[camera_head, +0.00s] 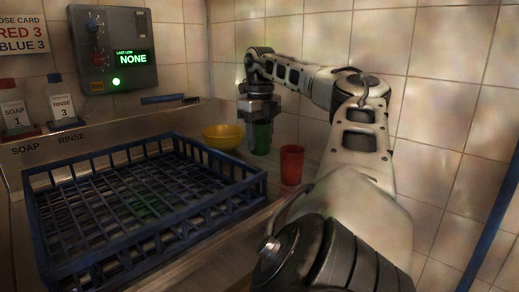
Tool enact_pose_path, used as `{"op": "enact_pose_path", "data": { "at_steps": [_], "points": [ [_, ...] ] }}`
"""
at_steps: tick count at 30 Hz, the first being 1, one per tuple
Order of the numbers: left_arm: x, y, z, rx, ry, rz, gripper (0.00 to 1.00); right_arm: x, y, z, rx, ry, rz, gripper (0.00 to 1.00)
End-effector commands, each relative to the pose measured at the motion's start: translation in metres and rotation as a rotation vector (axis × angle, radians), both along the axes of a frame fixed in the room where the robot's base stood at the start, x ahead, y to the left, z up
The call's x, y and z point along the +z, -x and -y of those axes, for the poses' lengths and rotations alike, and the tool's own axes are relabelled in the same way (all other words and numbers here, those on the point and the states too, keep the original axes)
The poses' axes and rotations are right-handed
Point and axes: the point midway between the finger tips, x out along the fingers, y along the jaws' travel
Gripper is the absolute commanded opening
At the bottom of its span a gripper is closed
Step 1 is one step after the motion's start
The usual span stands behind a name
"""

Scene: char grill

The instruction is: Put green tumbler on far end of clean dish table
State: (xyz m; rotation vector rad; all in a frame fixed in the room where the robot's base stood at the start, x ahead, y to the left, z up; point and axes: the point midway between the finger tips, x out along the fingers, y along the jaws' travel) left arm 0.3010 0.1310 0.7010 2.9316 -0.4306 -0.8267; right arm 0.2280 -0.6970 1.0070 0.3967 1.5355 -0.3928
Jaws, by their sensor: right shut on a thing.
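The green tumbler (261,139) is upright at the back of the metal table (312,161), near the tiled wall. My right gripper (260,122) is above it and shut on its upper part, which the gripper hides. I cannot tell whether the tumbler's base touches the table. My left gripper is not in this view.
A yellow bowl (223,137) is just left of the green tumbler. A red tumbler (291,165) stands nearer, to its right. A blue dish rack (50,216) fills the left front. Soap (12,108) and rinse (64,102) bottles stand behind, below a control box (111,50).

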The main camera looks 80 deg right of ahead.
Motion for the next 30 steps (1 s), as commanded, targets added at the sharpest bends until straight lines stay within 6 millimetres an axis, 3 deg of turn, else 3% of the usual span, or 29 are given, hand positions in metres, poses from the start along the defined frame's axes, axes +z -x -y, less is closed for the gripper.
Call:
{"op": "enact_pose_path", "data": {
  "at_steps": [7, 13, 26, 27, 29, 30],
  "points": [
    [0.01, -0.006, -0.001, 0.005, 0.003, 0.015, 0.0, -0.018, -0.005, 0.015, 0.0, -0.001, 0.0, 0.25],
    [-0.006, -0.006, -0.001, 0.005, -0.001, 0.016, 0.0, -0.048, -0.005, 0.016, 0.001, 0.001, 0.002, 0.25],
    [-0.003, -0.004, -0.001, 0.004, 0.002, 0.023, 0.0, -0.054, -0.005, 0.016, 0.0, 0.002, -0.001, 0.25],
    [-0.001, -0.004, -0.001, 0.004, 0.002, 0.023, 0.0, -0.053, -0.005, 0.016, 0.0, 0.002, -0.001, 0.56],
    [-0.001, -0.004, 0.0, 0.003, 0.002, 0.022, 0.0, -0.053, -0.005, 0.015, 0.0, 0.001, 0.0, 0.7],
    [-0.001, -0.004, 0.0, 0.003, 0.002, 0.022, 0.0, -0.053, -0.005, 0.015, 0.0, 0.001, 0.0, 0.7]
  ]
}}
